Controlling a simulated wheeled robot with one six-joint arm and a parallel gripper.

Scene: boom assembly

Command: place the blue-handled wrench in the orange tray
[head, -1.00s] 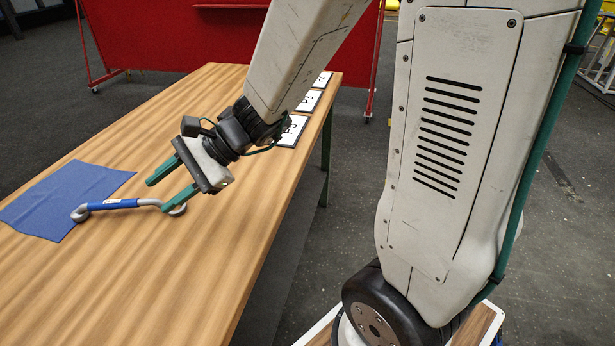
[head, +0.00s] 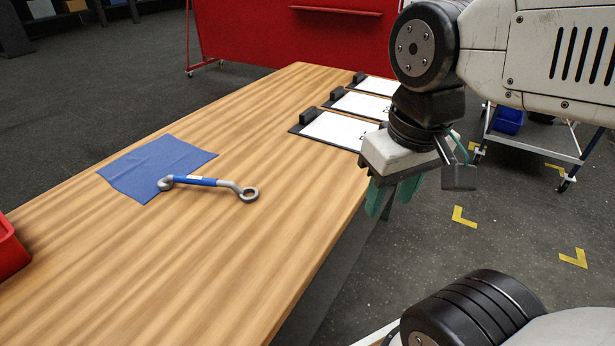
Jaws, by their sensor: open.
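The blue-handled wrench (head: 203,182) lies on the wooden table, with its left end on the edge of a blue cloth and its ring end on bare wood. My gripper (head: 393,197) points down at the right edge of the table, well to the right of the wrench. It is open and empty, and its green fingers partly overlap each other in this view. No orange tray shows in the head view.
The blue cloth (head: 150,165) lies flat on the table (head: 200,270). Several clipboards (head: 335,130) lie along the far right side. Part of a red bin (head: 8,250) shows at the left edge. A red panel (head: 300,35) stands behind. The table's near middle is clear.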

